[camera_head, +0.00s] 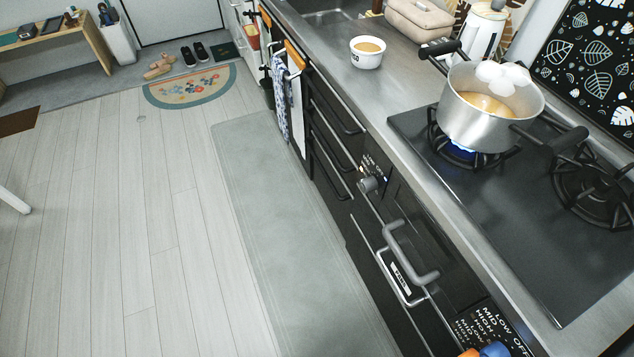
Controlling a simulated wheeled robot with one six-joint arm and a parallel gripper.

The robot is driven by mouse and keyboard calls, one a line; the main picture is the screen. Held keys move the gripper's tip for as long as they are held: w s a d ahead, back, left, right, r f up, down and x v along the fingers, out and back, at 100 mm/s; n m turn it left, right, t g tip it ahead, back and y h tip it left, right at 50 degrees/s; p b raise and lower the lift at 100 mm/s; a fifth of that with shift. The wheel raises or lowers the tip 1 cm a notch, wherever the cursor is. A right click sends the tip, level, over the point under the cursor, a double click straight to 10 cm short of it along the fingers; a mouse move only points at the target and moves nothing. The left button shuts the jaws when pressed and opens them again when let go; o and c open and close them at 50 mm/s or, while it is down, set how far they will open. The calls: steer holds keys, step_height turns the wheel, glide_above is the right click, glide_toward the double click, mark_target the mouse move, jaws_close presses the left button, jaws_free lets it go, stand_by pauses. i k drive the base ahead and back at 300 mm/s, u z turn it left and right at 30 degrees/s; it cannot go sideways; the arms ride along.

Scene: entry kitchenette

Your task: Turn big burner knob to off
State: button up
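A grey metal knob (369,184) with white lettering sits on the black front panel, below the lit burner (462,152). A second set of dial markings (492,328), with LOW, MID, HIGH and OFF, is at the bottom edge; any knob there is cut off or hidden. An orange piece and a blue piece, likely the tips of my gripper (482,352), just show beside these markings. Their opening and any contact cannot be made out. A steel pot (490,118) stands over the blue flame. Which knob is the big burner's is not clear.
A grey U-shaped handle (408,258) sticks out from the panel between the two dials. The right burner (592,192) is bare and shows no flame. A white bowl (367,52) stands on the counter. The floor mat (265,210) is clear.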

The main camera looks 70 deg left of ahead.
mark_target(370, 184)
steer(key=u, duration=2.9)
steer(key=k, duration=1.25)
steer(key=u, duration=1.05)
steer(key=i, duration=1.5)
steer(key=z, duration=1.5)
steer(key=i, duration=0.65)
steer(key=z, duration=0.7)
